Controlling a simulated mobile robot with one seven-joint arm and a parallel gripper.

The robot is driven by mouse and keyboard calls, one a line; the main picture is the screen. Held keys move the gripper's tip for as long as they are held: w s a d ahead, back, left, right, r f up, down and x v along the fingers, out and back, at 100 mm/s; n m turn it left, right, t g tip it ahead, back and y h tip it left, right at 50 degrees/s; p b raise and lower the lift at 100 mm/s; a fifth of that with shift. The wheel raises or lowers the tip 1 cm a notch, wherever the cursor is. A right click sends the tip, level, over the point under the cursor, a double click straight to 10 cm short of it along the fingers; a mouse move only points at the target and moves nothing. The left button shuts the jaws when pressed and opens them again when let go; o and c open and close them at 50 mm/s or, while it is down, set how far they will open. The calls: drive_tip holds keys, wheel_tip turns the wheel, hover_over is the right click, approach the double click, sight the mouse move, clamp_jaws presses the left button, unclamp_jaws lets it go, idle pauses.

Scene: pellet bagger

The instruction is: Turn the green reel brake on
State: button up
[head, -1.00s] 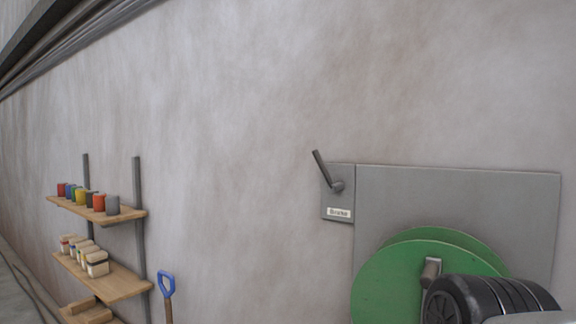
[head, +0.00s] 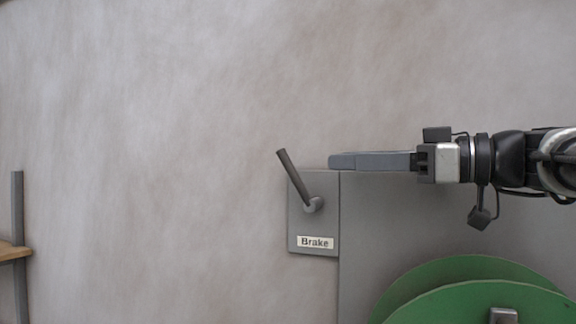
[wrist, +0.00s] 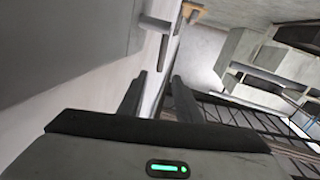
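The brake lever (head: 292,177) is a dark grey rod on a round hub, tilted up and to the left. It sits on a small grey plate (head: 300,222) labelled "Brake" (head: 315,242). The green reel (head: 450,275) is at the lower right, cut off by the frame. My gripper (head: 330,161) comes in from the right, its fingertips right of the lever and apart from it. In the wrist view the two fingers of my gripper (wrist: 159,85) are spread with nothing held. The lever (wrist: 163,52) appears ahead, roughly between them.
A large grey panel (head: 400,225) stands behind the reel, right beside the brake plate. The wall (head: 160,120) left of and above the lever is bare. A wooden shelf (head: 12,251) on a grey post is at the far left.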

drive_tip(key=p+x, duration=0.2)
drive_tip(key=x, duration=1.4)
drive_tip(key=shift+a+p, duration=0.2)
drive_tip(key=shift+p, duration=0.2)
clamp_jaws()
